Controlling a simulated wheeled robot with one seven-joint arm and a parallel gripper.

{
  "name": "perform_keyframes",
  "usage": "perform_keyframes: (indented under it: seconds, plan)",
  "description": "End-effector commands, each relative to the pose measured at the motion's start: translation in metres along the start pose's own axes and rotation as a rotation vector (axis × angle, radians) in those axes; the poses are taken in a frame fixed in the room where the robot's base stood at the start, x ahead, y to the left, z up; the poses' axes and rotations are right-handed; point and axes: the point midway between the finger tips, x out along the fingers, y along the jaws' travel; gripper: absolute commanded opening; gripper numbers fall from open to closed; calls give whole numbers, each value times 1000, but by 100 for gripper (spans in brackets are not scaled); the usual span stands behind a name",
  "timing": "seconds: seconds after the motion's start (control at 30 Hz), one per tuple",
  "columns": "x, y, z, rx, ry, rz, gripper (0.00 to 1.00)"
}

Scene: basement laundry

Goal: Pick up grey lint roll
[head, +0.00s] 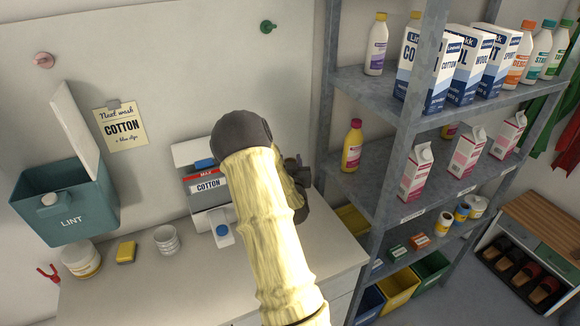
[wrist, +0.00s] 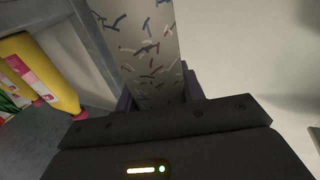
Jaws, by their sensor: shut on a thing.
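My gripper (wrist: 157,95) is shut on a grey roll (wrist: 148,40) speckled with red, blue and white threads, which matches the grey lint roll. The roll extends up out of the wrist view, so its far end is not seen. In the head view my gripper (head: 301,180) is beside the grey shelf unit, above the right part of the counter. My own arm hides most of it and the roll there.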

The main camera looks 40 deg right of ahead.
Motion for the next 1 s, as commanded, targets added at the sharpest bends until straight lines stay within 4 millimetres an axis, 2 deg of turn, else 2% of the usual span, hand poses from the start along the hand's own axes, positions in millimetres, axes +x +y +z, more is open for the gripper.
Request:
perform_keyframes:
  seconds: [0.27, 0.7, 0.87, 1.0]
  plan:
    - [0, 0, -41, 2, 5, 0, 17]
    - [0, 0, -140, 2, 5, -1, 17]
    - [0, 0, -164, 1, 3, -2, 17]
    - [0, 0, -172, -1, 0, -1, 17]
